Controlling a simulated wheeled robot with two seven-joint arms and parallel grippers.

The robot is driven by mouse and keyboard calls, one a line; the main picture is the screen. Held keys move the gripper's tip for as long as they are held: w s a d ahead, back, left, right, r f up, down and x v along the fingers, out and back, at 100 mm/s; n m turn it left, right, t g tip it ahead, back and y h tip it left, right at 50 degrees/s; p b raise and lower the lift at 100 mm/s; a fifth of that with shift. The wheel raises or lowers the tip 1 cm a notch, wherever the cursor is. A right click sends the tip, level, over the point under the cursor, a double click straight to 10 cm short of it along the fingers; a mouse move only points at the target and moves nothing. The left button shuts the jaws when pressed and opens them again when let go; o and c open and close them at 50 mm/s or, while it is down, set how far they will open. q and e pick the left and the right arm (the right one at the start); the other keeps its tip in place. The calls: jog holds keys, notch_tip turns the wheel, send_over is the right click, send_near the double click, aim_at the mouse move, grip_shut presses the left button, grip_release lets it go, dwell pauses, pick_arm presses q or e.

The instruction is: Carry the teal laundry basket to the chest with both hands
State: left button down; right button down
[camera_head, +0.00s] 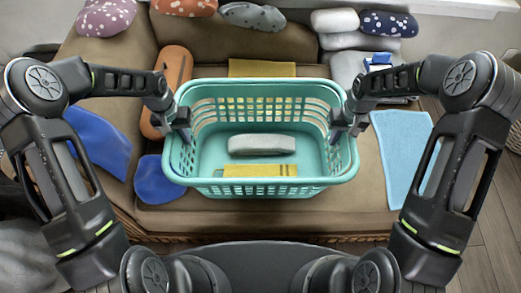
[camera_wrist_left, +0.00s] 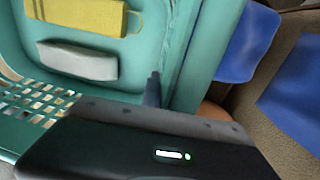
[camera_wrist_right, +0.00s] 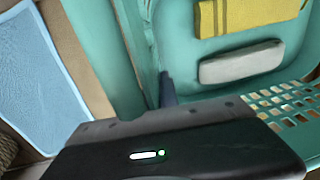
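The teal laundry basket (camera_head: 262,190) is upright in the middle of the head view, in front of me and over the brown couch seat. A grey folded cloth (camera_head: 262,145) and a yellow folded cloth (camera_head: 258,171) lie inside it. My left gripper (camera_head: 181,122) is shut on the basket's left side wall, and my right gripper (camera_head: 346,124) is shut on its right side wall. In both wrist views one dark finger shows inside the basket; the other finger is hidden. I cannot tell whether the basket's bottom touches the couch. I cannot make out a chest.
The brown couch (camera_head: 335,217) fills the middle. Blue cloths (camera_head: 100,140) lie left of the basket, with an orange roll (camera_head: 172,75) behind them. A light blue towel (camera_head: 402,150) lies to the right. Pillows and folded cloths (camera_head: 333,20) line the back. Wooden floor (camera_head: 487,215) shows at right.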

pick_arm(q)
jog(key=shift+r, duration=0.15)
pick_arm(e)
jog(key=shift+r, duration=0.15)
